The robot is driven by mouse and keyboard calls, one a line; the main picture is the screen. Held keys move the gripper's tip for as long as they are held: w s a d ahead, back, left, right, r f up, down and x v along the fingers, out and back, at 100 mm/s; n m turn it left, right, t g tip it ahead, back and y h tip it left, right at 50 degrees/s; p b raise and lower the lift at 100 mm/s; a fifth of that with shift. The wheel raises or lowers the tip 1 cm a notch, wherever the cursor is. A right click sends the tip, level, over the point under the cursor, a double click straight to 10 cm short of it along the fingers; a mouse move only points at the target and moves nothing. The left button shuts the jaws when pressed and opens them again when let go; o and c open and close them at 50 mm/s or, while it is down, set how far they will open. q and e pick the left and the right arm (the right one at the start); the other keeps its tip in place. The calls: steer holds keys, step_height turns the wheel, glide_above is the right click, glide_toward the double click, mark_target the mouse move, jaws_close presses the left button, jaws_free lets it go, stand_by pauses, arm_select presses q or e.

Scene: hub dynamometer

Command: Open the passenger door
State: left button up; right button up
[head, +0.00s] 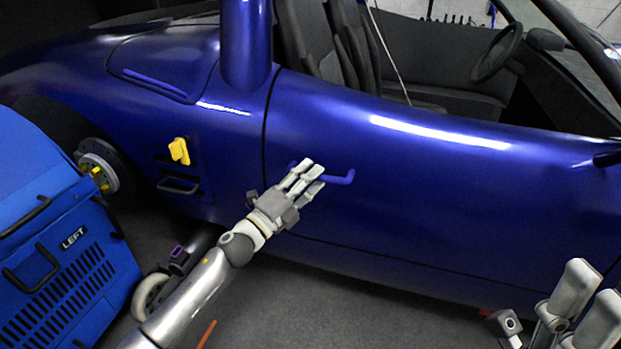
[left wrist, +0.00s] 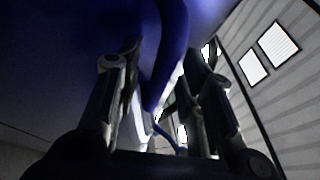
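The blue car's passenger door (head: 430,175) fills the middle and right of the head view and looks closed, its rear edge in line with the body. Its blue bar handle (head: 342,178) is partly hidden by my left gripper (head: 304,174). In the left wrist view the handle (left wrist: 171,55) runs between the fingers of my left gripper (left wrist: 163,80). The fingers are apart, with a gap visible on the right of the handle. Contact with the handle cannot be told. My right gripper (head: 555,300) is at the bottom right, away from the door, with fingers apart and nothing visible in it.
A blue unit marked LEFT (head: 65,235) stands at the left beside the wheel hub (head: 100,172). A yellow piece (head: 179,151) sits on the car body behind the door. Grey floor (head: 330,310) in front of the door looks mostly clear.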

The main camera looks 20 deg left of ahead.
arm_select(q)
steer(key=shift+w+d+r, duration=0.1)
steer(key=shift+w+d, duration=0.05)
steer(key=shift+w, duration=0.2)
jaws_close()
